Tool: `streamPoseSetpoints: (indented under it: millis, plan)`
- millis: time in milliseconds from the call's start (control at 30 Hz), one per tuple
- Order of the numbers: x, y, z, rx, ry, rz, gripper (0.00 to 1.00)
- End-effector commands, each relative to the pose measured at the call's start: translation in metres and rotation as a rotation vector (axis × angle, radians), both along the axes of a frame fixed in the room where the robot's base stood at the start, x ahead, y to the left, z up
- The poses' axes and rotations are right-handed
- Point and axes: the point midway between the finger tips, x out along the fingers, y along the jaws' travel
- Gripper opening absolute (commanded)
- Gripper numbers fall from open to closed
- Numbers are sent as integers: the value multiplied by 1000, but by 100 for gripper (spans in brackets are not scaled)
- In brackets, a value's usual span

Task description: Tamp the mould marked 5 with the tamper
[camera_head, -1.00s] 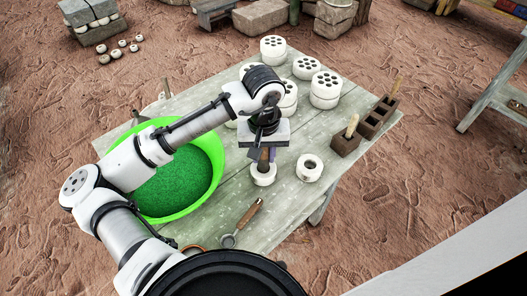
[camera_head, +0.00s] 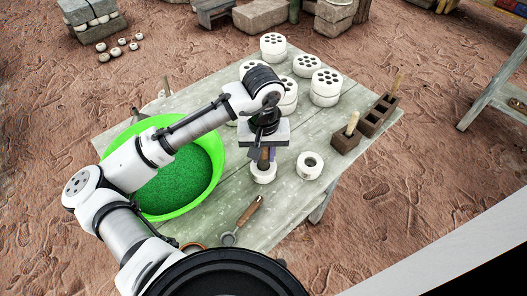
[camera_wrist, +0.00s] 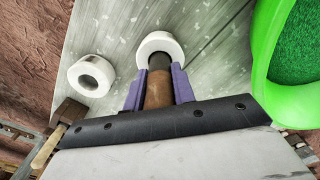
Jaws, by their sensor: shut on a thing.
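My gripper (camera_wrist: 158,85) is shut on the brown wooden handle of the tamper (camera_wrist: 158,92), its purple fingers on either side. The tamper points down, and its dark lower end sits in the opening of a white round mould (camera_wrist: 166,38). This mould also shows in the head view (camera_head: 263,174), below my gripper (camera_head: 263,155). A second white mould with an open hole (camera_head: 309,166) stands to its right on the table; it shows at the left of the wrist view (camera_wrist: 91,75). I cannot read a number on either mould. The tamper's lower face is hidden inside the mould.
A green basin (camera_head: 205,190) of green grains stands left of the moulds. A scoop with a wooden handle (camera_head: 247,212) lies in front. A brown block holder (camera_head: 347,138) stands at right, and several white perforated cylinders (camera_head: 273,47) stand behind on the table (camera_head: 215,104).

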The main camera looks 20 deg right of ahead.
Motion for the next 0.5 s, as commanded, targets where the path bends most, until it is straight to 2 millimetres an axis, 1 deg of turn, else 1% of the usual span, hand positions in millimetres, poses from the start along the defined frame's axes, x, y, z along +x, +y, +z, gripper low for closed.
streamPoseSetpoints:
  millis: [167, 500]
  plan:
    - [0, 0, 2, 1, 2, 0, 3]
    - [0, 0, 23, -1, 1, 0, 3]
